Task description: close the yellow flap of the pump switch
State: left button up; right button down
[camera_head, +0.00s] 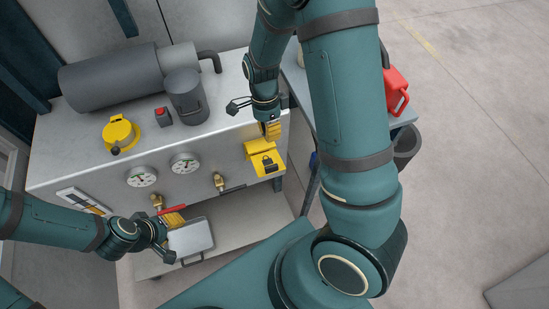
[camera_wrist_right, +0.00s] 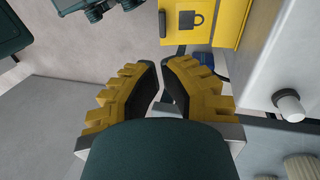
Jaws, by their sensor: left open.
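I cannot tell how far the flap is swung. My right gripper (camera_head: 270,131) is just above it; its yellow fingers (camera_wrist_right: 160,78) are drawn together with a narrow gap, nothing between them. My left gripper (camera_head: 172,222) is open at the lower left, by a red-handled valve.
The red valve handle (camera_head: 172,210) and a grey tray (camera_head: 191,238) are by my left gripper. Gauges (camera_head: 185,163) and a black-levered valve (camera_head: 220,182) line the front. A grey pot (camera_head: 187,98) and yellow cap (camera_head: 118,132) stand on top. A red can (camera_head: 396,90) is right.

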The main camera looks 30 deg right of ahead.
aim_at(275, 166)
jog(key=shift+m, duration=0.7)
jog(key=b+x, duration=0.1)
jog(key=x, duration=0.5)
jog(key=b+x, duration=0.1)
jog(key=x, duration=0.5)
jog(key=shift+s+d, duration=0.1)
jog(key=shift+d, duration=0.1)
jog(key=shift+f, duration=0.1)
